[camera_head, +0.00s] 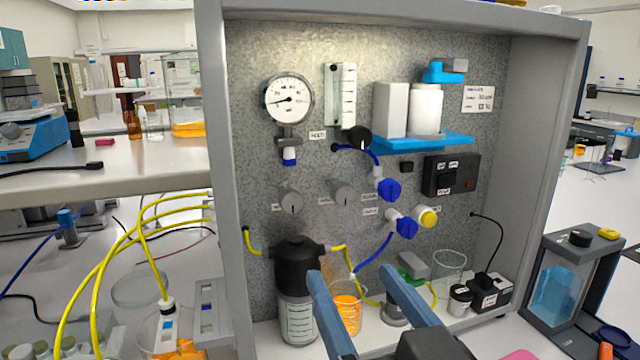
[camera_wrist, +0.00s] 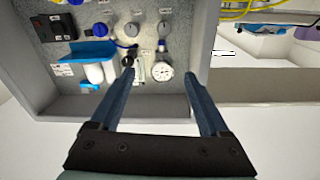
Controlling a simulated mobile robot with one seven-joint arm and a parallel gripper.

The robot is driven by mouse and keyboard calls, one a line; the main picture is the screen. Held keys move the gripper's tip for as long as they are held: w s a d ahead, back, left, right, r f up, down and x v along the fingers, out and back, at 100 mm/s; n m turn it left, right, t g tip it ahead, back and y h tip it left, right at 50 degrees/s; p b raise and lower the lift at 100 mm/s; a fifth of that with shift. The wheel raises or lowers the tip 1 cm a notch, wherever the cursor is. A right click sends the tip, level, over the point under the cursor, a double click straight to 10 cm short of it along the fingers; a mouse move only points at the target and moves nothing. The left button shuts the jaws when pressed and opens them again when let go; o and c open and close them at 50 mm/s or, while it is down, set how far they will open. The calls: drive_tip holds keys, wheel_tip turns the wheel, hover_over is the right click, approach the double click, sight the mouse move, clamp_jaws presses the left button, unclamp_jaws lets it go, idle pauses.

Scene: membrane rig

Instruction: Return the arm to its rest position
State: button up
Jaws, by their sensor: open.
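My gripper (camera_head: 352,292) shows at the bottom middle of the head view, in front of the lower part of the membrane rig. Its two blue fingers are apart, with nothing held between them. In the wrist view my gripper (camera_wrist: 160,85) points at the rig's panel, which appears upside down. The speckled panel (camera_head: 240,150) carries a round gauge (camera_head: 289,100), a flow meter (camera_head: 341,95) and blue valve knobs (camera_head: 389,189). The gauge also shows in the wrist view (camera_wrist: 164,71). The fingers partly hide the beaker of orange liquid (camera_head: 346,312) in the head view.
The rig's grey frame (camera_head: 213,180) surrounds the panel on the sides and top. A black-topped filter vessel (camera_head: 296,262) stands left of my fingers. Yellow tubes (camera_head: 98,275) loop at the left. A box with blue liquid (camera_head: 562,285) stands at the right.

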drive_tip(key=s+a+r+t+h+p, duration=0.1)
drive_tip(key=r+t, duration=0.2)
drive_tip(key=r, duration=0.5)
drive_tip(key=s+a+r+m+t+h+p, duration=0.1)
drive_tip(key=r+t+h, duration=0.1)
drive_tip(key=r, duration=0.7)
drive_tip(key=s+a+r+t+h+p, duration=0.2)
drive_tip(key=r+t, duration=0.2)
drive_tip(key=r, duration=0.5)
drive_tip(key=shift+r+m+t, duration=0.15)
drive_tip(key=shift+m+t, duration=0.25)
drive_tip(key=shift+w, duration=0.1)
